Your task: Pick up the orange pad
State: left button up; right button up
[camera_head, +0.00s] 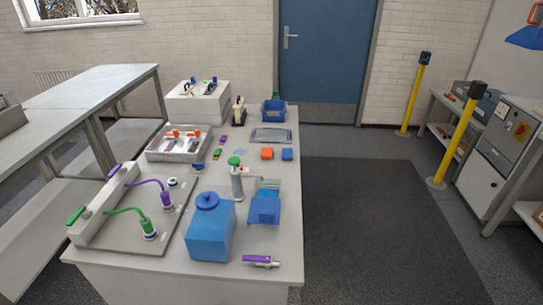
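An orange pad (267,153), small and block-like, lies on the light grey workbench (280,222) near its right edge. A similar blue pad (287,154) lies just to its right, with a small gap between them. Neither my left nor my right gripper shows in the head view. Nothing is seen touching the orange pad.
A grey tray (271,135) lies behind the orange pad. A green-topped dispenser (236,182), a blue stand (265,208) and a blue canister (208,238) stand in front. A metal tray (153,146) is to the left. Open floor (370,220) lies right of the bench.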

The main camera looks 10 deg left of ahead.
aim_at(266, 153)
jog(key=i+l+u, duration=0.1)
jog(key=l, duration=0.45)
jog(key=i+l+u, duration=0.1)
jog(key=l, duration=0.4)
jog(key=i+l+u, duration=0.2)
jog(key=i+l, duration=0.15)
jog(key=l, duration=0.3)
jog(key=i+l+u, duration=0.1)
jog(key=l, duration=0.25)
jog(key=i+l+u, duration=0.4)
jog(key=i+l, duration=0.5)
jog(key=i, duration=0.15)
jog(key=i+u, duration=0.15)
jog(key=i, duration=0.9)
